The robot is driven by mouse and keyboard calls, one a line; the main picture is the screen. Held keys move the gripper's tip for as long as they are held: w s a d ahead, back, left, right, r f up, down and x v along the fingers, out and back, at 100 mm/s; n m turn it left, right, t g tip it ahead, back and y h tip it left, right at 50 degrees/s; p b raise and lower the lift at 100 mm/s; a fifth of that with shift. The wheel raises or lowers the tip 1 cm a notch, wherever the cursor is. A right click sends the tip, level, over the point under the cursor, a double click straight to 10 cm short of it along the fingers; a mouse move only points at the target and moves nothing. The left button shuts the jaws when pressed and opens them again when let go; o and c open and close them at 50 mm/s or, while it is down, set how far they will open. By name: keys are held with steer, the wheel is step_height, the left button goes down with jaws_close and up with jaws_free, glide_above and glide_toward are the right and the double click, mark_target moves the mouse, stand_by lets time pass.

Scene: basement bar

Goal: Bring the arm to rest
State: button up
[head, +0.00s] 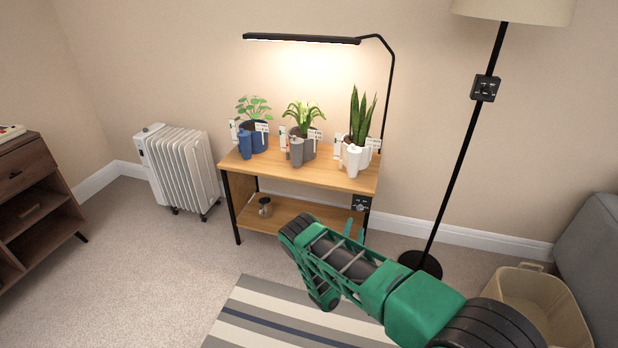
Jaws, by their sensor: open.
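My green and black arm reaches in from the lower right of the head view, in front of the plant stand. It bends at a black joint near the middle of the picture, and a further link hangs below that joint. My gripper (354,229) shows only as slim green fingertips behind the arm, beside the stand's front right leg. The fingertips stand apart and nothing shows between them. The rest of the gripper is hidden by the arm.
A wooden plant stand (285,174) holds three potted plants, spray bottles and a lamp (302,40). A white radiator (180,168) stands left. A floor lamp (460,150) and beige bin (540,300) stand right. A wooden cabinet (35,190) is far left. Carpet is clear in front left.

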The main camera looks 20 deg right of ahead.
steer(key=shift+r, duration=0.1)
steer(key=s+d+r+m+g+h, duration=0.1)
steer(key=d+r+m+g+h, duration=0.1)
steer(key=d+r+g, duration=0.5)
steer(key=d+r+m+g+h, duration=0.1)
steer(key=d+r+m+h, duration=0.3)
steer(key=r, duration=0.7)
steer(key=s+d+r+n+g+y, duration=0.1)
steer(key=s+d+r+g+y, duration=0.4)
steer(key=s+r, duration=0.75)
steer(key=s+a+r+n+g+y, duration=0.1)
steer(key=s+a+r+n+y, duration=0.15)
steer(key=s+r, duration=0.4)
steer(key=s+a+r+n+g+y, duration=0.2)
steer(key=s+a+r+y, duration=0.1)
steer(key=s, duration=0.7)
steer(key=s+a+r+n+y, duration=0.2)
steer(key=s+a+n, duration=0.2)
steer(key=s+a, duration=0.3)
steer(key=s+a+r+n+y, duration=0.3)
steer(key=s+a, duration=0.5)
steer(key=s, duration=0.4)
steer(key=shift+s+a+r+n+t+y, duration=0.2)
steer(key=shift+s+r+n+t+y, duration=0.2)
steer(key=shift+n, duration=0.45)
